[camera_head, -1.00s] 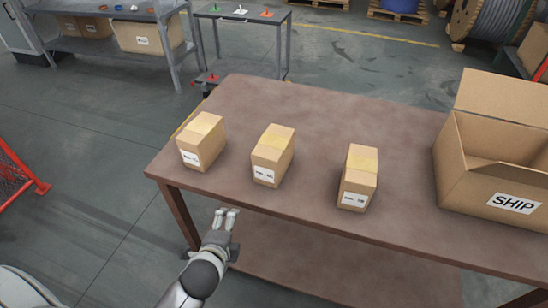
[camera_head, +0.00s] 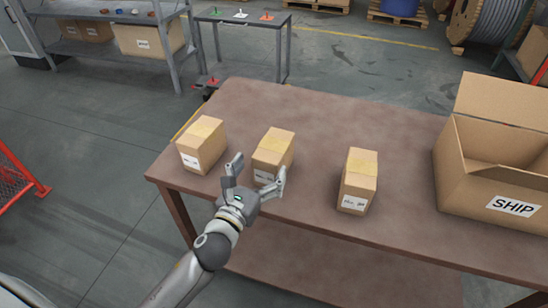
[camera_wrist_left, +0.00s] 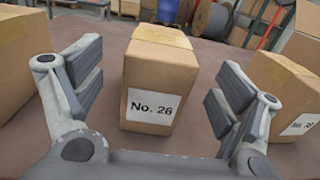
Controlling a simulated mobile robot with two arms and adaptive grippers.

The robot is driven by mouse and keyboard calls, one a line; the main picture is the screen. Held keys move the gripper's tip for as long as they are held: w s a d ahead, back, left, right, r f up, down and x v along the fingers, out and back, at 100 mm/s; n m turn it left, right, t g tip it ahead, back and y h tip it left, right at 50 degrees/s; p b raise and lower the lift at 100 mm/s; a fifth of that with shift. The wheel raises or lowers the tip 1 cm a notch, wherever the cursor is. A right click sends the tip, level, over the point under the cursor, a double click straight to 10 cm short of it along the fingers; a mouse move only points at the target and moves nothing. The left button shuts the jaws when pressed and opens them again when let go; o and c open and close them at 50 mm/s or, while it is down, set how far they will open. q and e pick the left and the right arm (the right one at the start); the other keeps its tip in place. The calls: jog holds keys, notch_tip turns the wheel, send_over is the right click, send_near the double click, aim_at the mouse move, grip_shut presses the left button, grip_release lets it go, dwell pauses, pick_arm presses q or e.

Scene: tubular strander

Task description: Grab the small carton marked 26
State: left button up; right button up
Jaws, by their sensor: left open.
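Three small cartons stand in a row on the brown table. The carton marked No. 26 (camera_head: 275,146) is the middle one. In the left wrist view this carton (camera_wrist_left: 160,75) stands upright between the open fingers, with its label facing me. My left gripper (camera_head: 259,170) is open at the near side of that carton and hides part of its label. In the left wrist view the fingers of my left gripper (camera_wrist_left: 155,95) are apart on both sides of the carton, with a gap on each side. My right gripper is not in view.
Another carton (camera_head: 202,145) stands to the left and one (camera_head: 358,182) to the right, both on the table (camera_head: 320,125). A large open box marked SHIP (camera_head: 472,183) is at the table's right end. A shelf (camera_head: 175,60) stands behind.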

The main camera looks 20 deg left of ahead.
aim_at(272, 151)
pick_arm(q)
jog(key=w, duration=0.7)
jog(key=shift+w+d+f+p, duration=0.15)
jog(key=shift+d+f+p, duration=0.05)
jog(key=shift+d+p, duration=0.2)
jog(key=shift+r, duration=0.1)
jog(key=c, duration=1.2)
